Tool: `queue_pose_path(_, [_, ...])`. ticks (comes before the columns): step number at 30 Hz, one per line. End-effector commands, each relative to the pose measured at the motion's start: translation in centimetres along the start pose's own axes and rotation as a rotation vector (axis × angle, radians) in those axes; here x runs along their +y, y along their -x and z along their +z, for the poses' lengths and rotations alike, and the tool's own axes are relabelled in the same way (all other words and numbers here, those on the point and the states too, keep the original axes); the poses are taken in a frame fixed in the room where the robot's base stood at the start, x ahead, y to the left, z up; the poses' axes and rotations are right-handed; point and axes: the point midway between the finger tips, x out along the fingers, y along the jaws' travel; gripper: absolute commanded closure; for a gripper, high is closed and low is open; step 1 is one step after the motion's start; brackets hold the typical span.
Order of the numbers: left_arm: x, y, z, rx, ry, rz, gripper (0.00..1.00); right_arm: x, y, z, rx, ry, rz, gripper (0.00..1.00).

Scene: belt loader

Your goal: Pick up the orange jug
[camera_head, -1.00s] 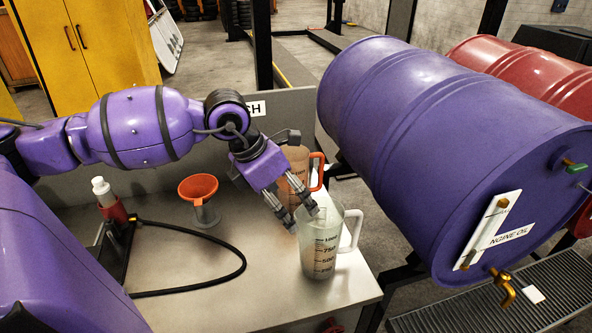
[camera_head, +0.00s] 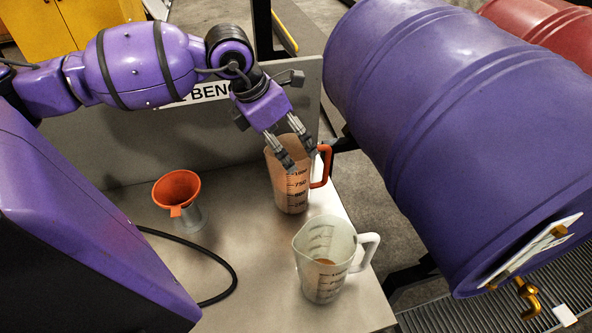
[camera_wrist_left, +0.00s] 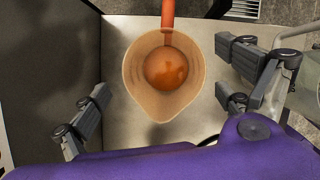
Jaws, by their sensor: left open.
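The orange jug (camera_head: 290,190) is a translucent measuring jug with an orange handle. It stands upright on the bench near its back edge. My left gripper (camera_head: 301,163) is open, with its fingers in front of and over the jug's upper part in the head view. In the left wrist view the jug (camera_wrist_left: 160,95) is seen from above, with orange-brown liquid inside and its handle toward the top. It lies between the open fingers of my left gripper (camera_wrist_left: 165,118), with gaps visible on both sides. My right gripper is not in view.
A clear jug with a white handle (camera_head: 322,275) stands in front of the orange jug. An orange funnel (camera_head: 177,188) is to the left, near a black hose (camera_head: 215,262). A large purple drum (camera_head: 450,120) is on the right. A grey panel (camera_head: 150,140) backs the bench (camera_head: 255,300).

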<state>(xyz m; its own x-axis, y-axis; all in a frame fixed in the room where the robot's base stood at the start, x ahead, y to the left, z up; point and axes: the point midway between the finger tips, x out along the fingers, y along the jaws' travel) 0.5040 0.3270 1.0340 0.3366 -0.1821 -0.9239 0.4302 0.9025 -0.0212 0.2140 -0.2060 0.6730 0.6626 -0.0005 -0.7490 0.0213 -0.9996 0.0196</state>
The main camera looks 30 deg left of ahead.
Motion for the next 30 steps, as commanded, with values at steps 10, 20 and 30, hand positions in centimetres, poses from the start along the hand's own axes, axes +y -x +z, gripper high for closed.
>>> queue_pose_path(10, [-0.3, -4.5, -0.5, -0.003, 0.001, -0.003, 0.06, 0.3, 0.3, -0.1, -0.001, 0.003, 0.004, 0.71])
queue_pose_path(20, [-0.2, -6.7, -0.6, 0.0, 0.0, 0.001, 0.06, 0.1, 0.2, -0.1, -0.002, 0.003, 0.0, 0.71])
queue_pose_path(30, [-0.2, -6.6, -0.6, 0.0, 0.0, 0.0, 0.37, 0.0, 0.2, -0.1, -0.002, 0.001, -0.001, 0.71])
